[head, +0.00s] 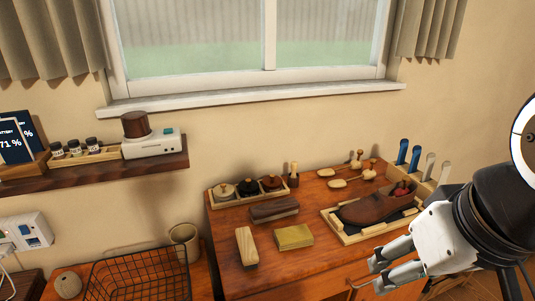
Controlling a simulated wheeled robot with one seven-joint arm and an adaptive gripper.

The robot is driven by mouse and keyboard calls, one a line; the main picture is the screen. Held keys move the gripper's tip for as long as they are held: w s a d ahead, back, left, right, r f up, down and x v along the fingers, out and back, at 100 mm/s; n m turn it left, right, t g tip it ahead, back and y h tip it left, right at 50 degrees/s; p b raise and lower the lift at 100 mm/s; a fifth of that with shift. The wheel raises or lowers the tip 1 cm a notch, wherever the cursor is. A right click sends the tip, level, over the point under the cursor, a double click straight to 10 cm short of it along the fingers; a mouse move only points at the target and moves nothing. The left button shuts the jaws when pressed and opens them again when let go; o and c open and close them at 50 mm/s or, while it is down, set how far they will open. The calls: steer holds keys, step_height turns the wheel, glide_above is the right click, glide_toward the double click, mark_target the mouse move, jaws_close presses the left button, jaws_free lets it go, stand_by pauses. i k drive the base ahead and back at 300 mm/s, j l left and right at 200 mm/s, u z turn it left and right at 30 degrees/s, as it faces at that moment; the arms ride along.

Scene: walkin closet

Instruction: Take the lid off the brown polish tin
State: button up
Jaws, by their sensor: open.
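Three small polish tins stand in a row in a wooden tray (236,203) at the back left of the table. The rightmost tin (271,183) looks reddish brown, with a knobbed lid on it. The middle tin (248,187) is black and the left one (223,191) is pale. My gripper (374,273) is open and empty at the lower right, over the table's front edge. It is well to the right of the tins and nearer to me, apart from them.
A brown shoe (368,209) lies in a tray (349,238) beside my gripper. A dark brush (274,209), a wooden block (246,246) and a yellowish cloth (293,237) lie before the tins. Small brushes (338,183) lie behind. A wire basket (137,277) stands left.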

mark_target(272, 181)
steer(key=i+l+u, duration=0.1)
steer(key=i+l, duration=0.15)
steer(key=i, duration=0.2)
steer(key=i+l, duration=0.3)
steer(key=i, duration=0.15)
steer(key=u, duration=0.05)
